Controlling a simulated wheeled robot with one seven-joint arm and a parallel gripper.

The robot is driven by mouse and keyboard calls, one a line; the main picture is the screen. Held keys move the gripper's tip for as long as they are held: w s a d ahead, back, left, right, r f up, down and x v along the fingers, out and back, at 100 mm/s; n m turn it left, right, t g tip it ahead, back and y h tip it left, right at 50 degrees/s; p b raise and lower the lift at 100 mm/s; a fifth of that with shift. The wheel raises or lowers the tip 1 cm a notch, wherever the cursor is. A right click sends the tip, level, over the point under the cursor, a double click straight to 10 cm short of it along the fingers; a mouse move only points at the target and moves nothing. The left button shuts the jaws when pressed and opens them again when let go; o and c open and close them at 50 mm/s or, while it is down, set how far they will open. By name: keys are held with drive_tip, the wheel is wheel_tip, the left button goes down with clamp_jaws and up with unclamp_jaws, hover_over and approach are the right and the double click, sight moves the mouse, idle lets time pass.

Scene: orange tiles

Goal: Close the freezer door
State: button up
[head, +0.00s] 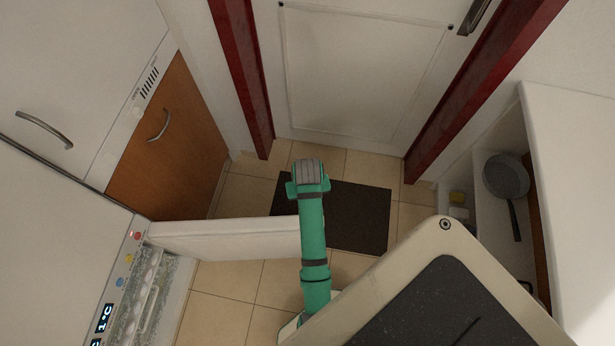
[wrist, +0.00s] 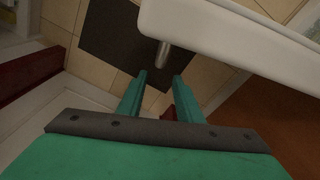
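The white freezer door (head: 228,240) stands open at the lower left, swung out from the freezer compartment (head: 148,290), whose frosty inside shows. The door's free end reaches my teal arm, and the arm hides what lies beyond. In the wrist view the door (wrist: 235,45) fills the upper right, with a short grey metal handle (wrist: 163,55) under its edge. My gripper (wrist: 159,76) is open and empty. Its two teal fingers are apart, with the handle just past the fingertips and roughly between them. I cannot tell whether they touch. The fingers are hidden in the head view.
A control panel with coloured knobs and a display (head: 104,318) is beside the compartment. A brown cabinet door (head: 170,140) stands behind the freezer door. A dark mat (head: 350,205) lies on the tiles before a white door (head: 360,70). A shelf with a pan (head: 506,176) is at right.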

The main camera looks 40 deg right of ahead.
drive_tip(key=shift+s+r+g, duration=0.25)
drive_tip(key=shift+s+g, duration=0.05)
drive_tip(key=shift+s, duration=0.35)
drive_tip(key=shift+s+a+f+y, duration=0.1)
drive_tip(key=shift+s+f+y, duration=0.05)
drive_tip(key=shift+y, duration=0.15)
wheel_tip(320, 180, down, 10)
drive_tip(key=shift+f, duration=0.25)
clamp_jaws()
